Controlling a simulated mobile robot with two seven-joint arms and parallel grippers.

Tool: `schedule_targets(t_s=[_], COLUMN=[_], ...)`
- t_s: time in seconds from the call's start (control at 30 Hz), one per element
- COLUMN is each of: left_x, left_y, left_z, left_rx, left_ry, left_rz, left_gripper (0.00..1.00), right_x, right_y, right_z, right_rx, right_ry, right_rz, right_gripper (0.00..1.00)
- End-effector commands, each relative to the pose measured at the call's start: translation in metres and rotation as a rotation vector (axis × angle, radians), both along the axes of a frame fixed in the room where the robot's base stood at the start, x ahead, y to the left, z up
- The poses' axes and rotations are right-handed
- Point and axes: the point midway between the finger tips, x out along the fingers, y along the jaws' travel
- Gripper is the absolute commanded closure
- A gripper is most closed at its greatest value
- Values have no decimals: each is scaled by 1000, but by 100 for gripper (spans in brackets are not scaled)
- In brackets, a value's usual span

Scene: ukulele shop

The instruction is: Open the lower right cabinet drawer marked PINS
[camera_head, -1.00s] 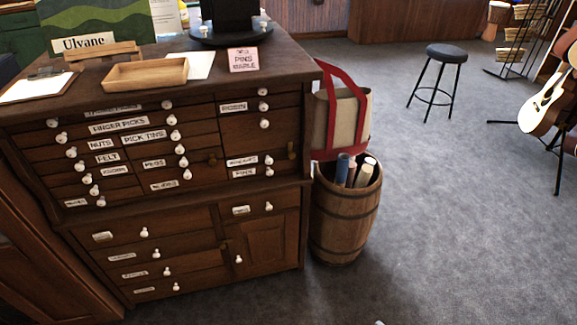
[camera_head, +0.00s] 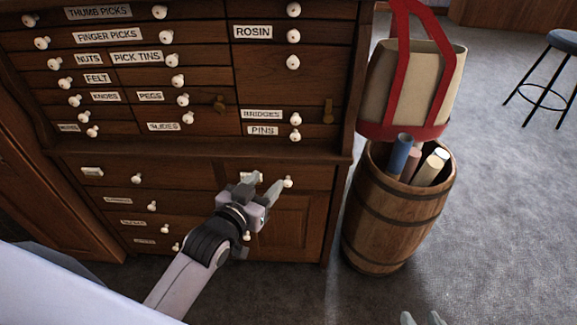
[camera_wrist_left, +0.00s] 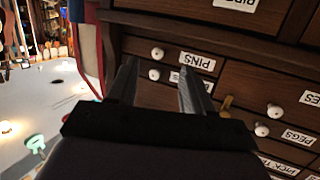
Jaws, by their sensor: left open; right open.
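The PINS drawer (camera_head: 248,137) is shut, the lowest of the labelled right-hand drawers in the upper cabinet section.
The BRIDGES drawer (camera_head: 278,120) with its own knob lies directly above. Another white knob (camera_head: 288,182) sits close to my left fingers. A wooden barrel (camera_head: 395,225) with rolled tubes and a red-and-cream bag (camera_head: 412,85) stand right of the cabinet.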

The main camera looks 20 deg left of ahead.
Motion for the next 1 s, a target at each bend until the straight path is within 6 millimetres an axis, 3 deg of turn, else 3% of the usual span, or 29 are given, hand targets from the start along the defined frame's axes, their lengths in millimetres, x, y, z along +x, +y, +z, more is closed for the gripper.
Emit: schedule_targets(t_s=[0.03, 0.23, 0.63, 1.0], left_x=[14, 48, 76, 121], left_y=[0, -1, -3, -8], left_z=[-13, -4, 9, 8], left_rx=[-6, -25, -38, -38], left_ry=[-39, -144, -206, -204], left_rz=[5, 15, 20, 20], left_gripper=[49, 49, 49, 49], right_x=[2, 5, 7, 11], right_y=[3, 13, 21, 32], right_z=[-23, -45, -52, -57], right_rx=[5, 22, 44, 115], right_ry=[-10, -31, -45, -44], right_rz=[7, 30, 45, 57], right_gripper=[57, 57, 57, 57])
